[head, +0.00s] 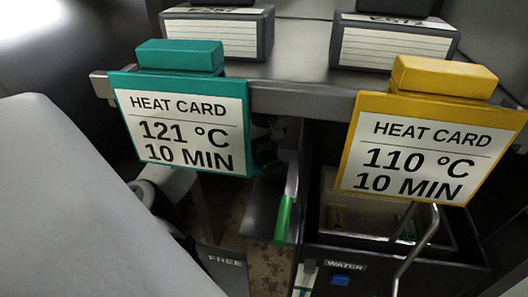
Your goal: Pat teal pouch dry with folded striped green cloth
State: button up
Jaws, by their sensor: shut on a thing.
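I cannot make out the teal pouch in the head view; the teal item in front is a heat card. No folded striped cloth shows clearly. A narrow white strip with green and blue marks (305,277) hangs at the bottom, too small to identify. A slim upright piece with a green lower end (283,220) stands in the gap below the shelf. My gripper cannot be made out; the cards and shelf hide much of the space below.
A teal heat card (185,125) reads 121 °C, 10 MIN; a yellow one (428,150) reads 110 °C, 10 MIN. Both hang at the grey shelf edge (300,98). A dark container (470,243) labelled WATER stands lower right. A panel (222,262) reads FREE.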

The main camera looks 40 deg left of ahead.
jog(key=shift+f, duration=0.1)
jog(key=shift+r+p, duration=2.2)
jog(key=shift+r, duration=1.4)
jog(key=shift+f, duration=0.1)
